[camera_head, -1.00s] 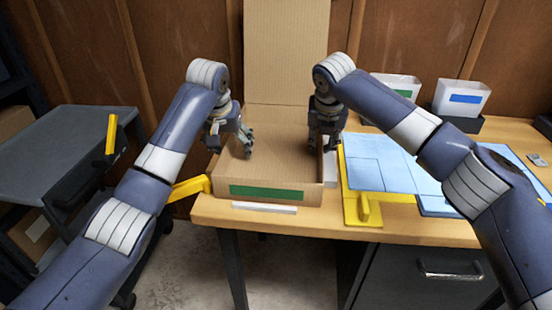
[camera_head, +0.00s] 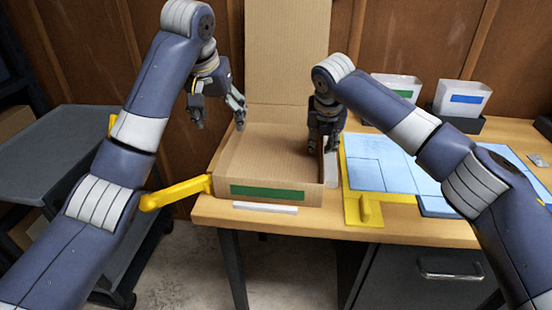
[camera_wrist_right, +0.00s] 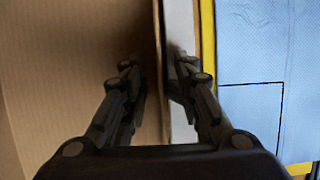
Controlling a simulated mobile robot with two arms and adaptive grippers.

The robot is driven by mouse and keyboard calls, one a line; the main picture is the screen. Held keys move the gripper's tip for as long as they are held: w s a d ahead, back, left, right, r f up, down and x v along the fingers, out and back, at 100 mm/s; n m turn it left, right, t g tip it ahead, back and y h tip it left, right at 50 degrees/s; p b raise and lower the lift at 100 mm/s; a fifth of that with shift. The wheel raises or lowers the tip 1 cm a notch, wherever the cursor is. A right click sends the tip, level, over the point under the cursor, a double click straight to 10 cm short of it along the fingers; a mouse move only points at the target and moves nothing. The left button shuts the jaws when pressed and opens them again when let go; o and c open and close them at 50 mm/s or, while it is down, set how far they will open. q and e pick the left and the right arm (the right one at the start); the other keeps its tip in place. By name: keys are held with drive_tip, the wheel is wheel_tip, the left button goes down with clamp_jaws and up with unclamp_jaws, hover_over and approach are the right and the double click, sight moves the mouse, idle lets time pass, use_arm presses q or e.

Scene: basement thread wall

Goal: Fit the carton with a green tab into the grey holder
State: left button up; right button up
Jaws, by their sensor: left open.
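The carton (camera_head: 205,183) is an open cardboard box with a tall raised back flap and a green tab (camera_head: 268,192) on its front. It lies flat at the table's left end. Pale grey strips, possibly the holder (camera_head: 265,207), show along its front and right side; whether it is seated between them is unclear. My left gripper (camera_head: 220,114) is open and empty above the carton's back left. My right gripper (camera_head: 326,148) is at the carton's right wall. In the right wrist view its fingers (camera_wrist_right: 158,82) straddle that wall; contact is unclear.
A blue mat (camera_head: 385,165) with a yellow edge and upright yellow piece (camera_head: 366,208) lies right of the carton. White bins with green (camera_head: 398,84) and blue (camera_head: 462,99) labels stand behind. A yellow bar (camera_head: 178,193) juts left. A grey cart (camera_head: 60,150) stands left.

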drive_tip(key=shift+f, duration=0.1)
drive_tip(key=o, duration=0.9)
drive_tip(key=shift+o, duration=0.2)
drive_tip(key=v, duration=1.2)
